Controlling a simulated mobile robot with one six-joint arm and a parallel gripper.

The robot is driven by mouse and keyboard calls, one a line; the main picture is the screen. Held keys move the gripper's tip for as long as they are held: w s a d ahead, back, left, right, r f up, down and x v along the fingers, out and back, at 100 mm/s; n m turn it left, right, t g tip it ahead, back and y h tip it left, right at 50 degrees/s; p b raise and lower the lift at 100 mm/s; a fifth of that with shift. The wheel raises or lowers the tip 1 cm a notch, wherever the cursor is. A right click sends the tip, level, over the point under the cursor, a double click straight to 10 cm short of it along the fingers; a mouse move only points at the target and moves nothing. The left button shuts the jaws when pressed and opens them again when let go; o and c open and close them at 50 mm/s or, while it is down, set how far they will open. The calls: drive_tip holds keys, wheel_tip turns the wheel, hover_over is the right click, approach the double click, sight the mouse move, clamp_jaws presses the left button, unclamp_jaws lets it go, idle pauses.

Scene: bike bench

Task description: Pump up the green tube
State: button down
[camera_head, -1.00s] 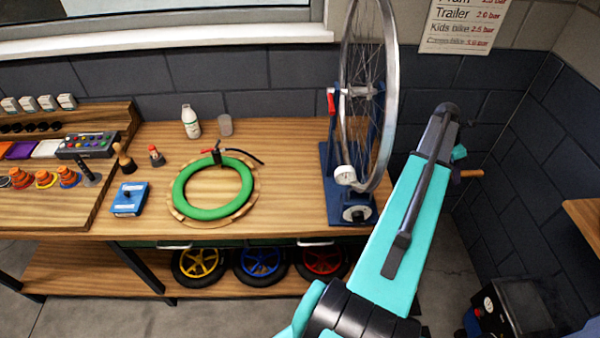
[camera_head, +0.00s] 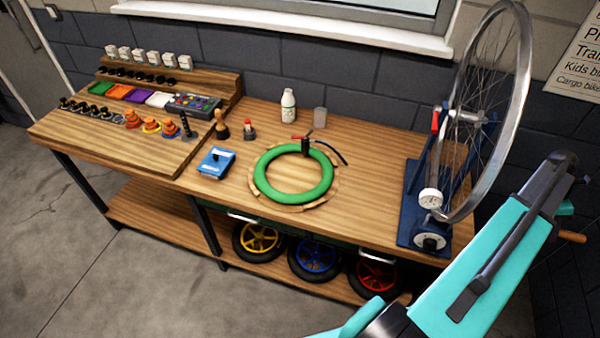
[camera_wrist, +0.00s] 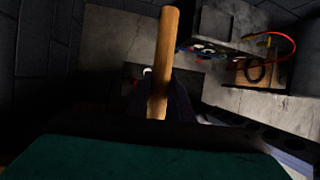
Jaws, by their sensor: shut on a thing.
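The green tube (camera_head: 262,188) lies on a round wooden rest on the bench. A small dark fitting with a red part (camera_head: 305,144) and a short black hose (camera_head: 331,152) sit at the tube's far side. My gripper (camera_wrist: 163,103) is shut on a wooden handle (camera_wrist: 166,50), which stands up between its dark fingers in the wrist view. In the head view the handle (camera_head: 573,237) sticks out at the far right, past my arm and well away from the tube. The rest of the held thing is hidden.
A wheel (camera_head: 470,140) stands in a blue stand with a gauge (camera_head: 430,199) right of the tube. A blue box (camera_head: 216,162), a white bottle (camera_head: 288,105) and a grey cup (camera_head: 320,117) stand nearby. In the wrist view a red hose (camera_wrist: 294,48) curves at upper right.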

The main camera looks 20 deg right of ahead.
wheel_tip(320, 180, down, 16)
drive_tip(key=b, duration=0.5)
drive_tip(key=shift+r, duration=0.2)
drive_tip(key=shift+d, duration=0.1)
idle(1.9)
drive_tip(key=shift+f+b, duration=0.35)
drive_tip(key=shift+f, duration=0.1)
drive_tip(key=shift+f+b, duration=1.75)
drive_tip(key=shift+f, duration=3.1)
drive_tip(key=c, duration=1.5)
unclamp_jaws()
drive_tip(key=shift+o, duration=0.2)
